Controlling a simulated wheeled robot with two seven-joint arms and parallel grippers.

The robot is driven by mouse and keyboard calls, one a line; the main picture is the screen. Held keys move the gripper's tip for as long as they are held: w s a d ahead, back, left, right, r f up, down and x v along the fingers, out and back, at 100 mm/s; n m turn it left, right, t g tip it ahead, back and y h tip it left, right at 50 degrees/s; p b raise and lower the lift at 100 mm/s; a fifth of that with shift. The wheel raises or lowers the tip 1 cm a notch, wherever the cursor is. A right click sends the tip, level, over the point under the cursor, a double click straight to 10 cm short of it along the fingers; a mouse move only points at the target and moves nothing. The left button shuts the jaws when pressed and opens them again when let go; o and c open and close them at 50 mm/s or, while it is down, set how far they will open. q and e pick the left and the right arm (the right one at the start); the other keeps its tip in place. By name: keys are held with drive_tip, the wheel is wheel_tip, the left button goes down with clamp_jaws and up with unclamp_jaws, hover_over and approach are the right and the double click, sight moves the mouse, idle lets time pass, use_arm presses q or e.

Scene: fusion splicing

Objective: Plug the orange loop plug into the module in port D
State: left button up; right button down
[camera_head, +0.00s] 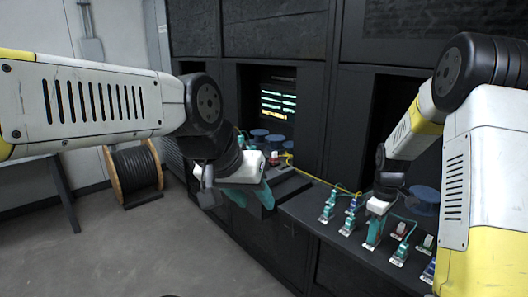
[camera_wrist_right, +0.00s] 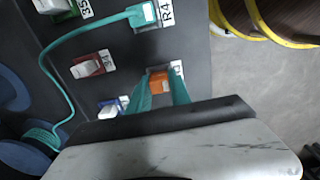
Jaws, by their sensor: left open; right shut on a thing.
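My right gripper (camera_wrist_right: 160,92) has its teal fingers closed around a small orange plug (camera_wrist_right: 158,80) in the right wrist view. The plug sits at a port beside a white label that is mostly hidden by a finger, so I cannot read its letter. I cannot tell whether the plug is fully seated. In the head view my right gripper (camera_head: 373,234) points down at the shelf among the ports, and the plug is hidden there. My left gripper (camera_head: 252,194) is open, in front of the shelf's left part, with no object visible between its fingers.
The dark shelf (camera_wrist_right: 205,70) holds a red module (camera_wrist_right: 92,65), a blue one (camera_wrist_right: 110,107), a green one (camera_wrist_right: 62,8) and a teal cable plug (camera_wrist_right: 143,14) beside label R4. Blue spools (camera_wrist_right: 20,155) lie left. A yellow cable (camera_head: 322,180) runs behind. A cable reel (camera_head: 134,170) stands on the floor.

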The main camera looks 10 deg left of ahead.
drive_tip(key=shift+r, duration=0.1)
idle(0.6)
drive_tip(key=shift+r, duration=2.9)
